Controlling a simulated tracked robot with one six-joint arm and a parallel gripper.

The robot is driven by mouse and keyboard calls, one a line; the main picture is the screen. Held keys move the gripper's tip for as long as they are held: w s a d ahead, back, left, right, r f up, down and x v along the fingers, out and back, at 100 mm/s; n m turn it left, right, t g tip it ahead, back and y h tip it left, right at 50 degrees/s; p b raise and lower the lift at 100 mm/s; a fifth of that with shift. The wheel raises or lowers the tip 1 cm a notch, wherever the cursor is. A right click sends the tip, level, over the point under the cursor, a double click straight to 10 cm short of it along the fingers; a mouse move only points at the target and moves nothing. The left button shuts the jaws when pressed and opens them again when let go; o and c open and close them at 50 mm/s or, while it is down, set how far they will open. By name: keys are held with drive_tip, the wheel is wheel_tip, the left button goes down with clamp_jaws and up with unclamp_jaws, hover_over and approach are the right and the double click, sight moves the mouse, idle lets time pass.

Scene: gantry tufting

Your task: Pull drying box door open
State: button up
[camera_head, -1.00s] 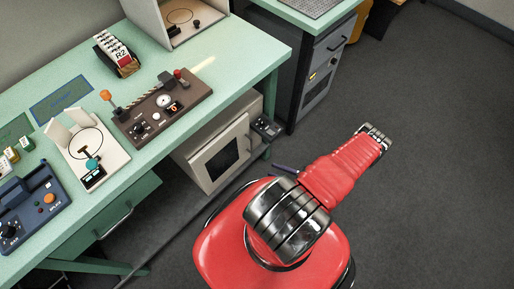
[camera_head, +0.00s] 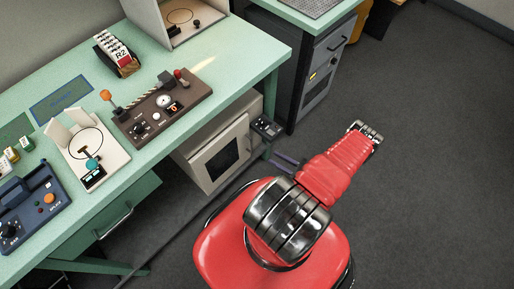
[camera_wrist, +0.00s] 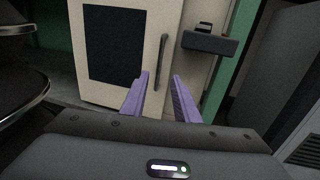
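The drying box (camera_head: 200,163) is a cream cabinet under the green bench. Its door (camera_head: 222,155) has a dark window and looks closed. In the wrist view the door (camera_wrist: 92,98) faces me, with a dark upright bar handle (camera_wrist: 161,62) near its right edge. My gripper (camera_wrist: 158,88) has two purple fingers standing apart, open and empty. The fingertips lie below the handle in that view, and the handle's lower end shows between them. I see no contact with it. In the head view my gripper (camera_head: 286,160) is just right of the box, partly hidden by my arm.
A dark control box (camera_wrist: 209,42) sticks out right of the door; it also shows in the head view (camera_head: 265,127). A green bench leg (camera_head: 272,90) and a dark cabinet (camera_head: 318,75) stand to the right. Grey floor (camera_head: 420,150) is open at the right.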

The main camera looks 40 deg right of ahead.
drive_tip(key=x, duration=1.1)
drive_tip(key=shift+w, duration=0.15)
drive_tip(key=shift+c, duration=0.5)
clamp_jaws()
idle(0.4)
